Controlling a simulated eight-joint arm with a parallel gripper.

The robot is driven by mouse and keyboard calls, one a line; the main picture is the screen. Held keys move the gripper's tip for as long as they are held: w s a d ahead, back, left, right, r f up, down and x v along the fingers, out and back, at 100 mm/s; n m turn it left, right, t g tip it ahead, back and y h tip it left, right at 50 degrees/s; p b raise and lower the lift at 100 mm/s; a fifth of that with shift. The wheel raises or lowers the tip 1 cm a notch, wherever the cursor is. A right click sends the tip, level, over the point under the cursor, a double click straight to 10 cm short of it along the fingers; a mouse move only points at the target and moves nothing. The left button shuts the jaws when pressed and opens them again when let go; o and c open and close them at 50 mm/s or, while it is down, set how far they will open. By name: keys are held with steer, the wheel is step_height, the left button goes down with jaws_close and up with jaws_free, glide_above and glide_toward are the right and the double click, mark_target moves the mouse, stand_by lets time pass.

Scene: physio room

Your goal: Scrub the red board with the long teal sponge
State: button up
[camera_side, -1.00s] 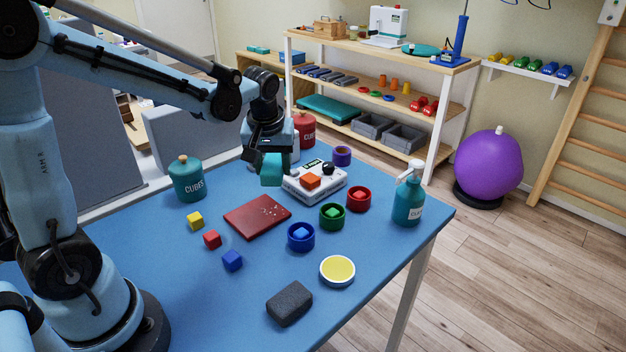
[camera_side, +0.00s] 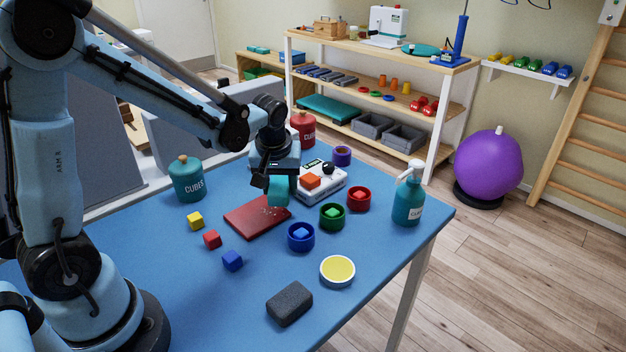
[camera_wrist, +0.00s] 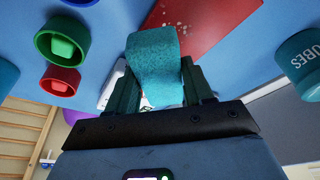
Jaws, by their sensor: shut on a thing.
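The red board (camera_side: 248,222) lies flat on the blue table, with pale specks near its far right part. It also shows in the wrist view (camera_wrist: 208,22), specks included. My gripper (camera_side: 275,180) is shut on the long teal sponge (camera_side: 278,192), which hangs down between the fingers. The sponge is at the right far edge of the board in the side view; whether it touches the board I cannot tell. In the wrist view the sponge (camera_wrist: 155,60) sits between the two dark fingers and covers a corner of the board's surroundings.
A white device (camera_side: 325,188) with an orange cube stands close right of the sponge. Blue (camera_side: 301,238), green (camera_side: 332,217) and red (camera_side: 358,200) cups, a spray bottle (camera_side: 408,198), a yellow-topped tub (camera_side: 337,271) and a dark grey block (camera_side: 289,304) stand around. Loose cubes (camera_side: 212,240) lie left.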

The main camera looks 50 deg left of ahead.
mark_target(280, 181)
step_height(280, 181, down, 4)
steer(key=shift+r, duration=0.15)
steer(key=shift+s+r, duration=0.15)
steer(key=shift+s, duration=1.8)
steer(key=w, duration=0.4)
steer(key=shift+r, duration=3.75)
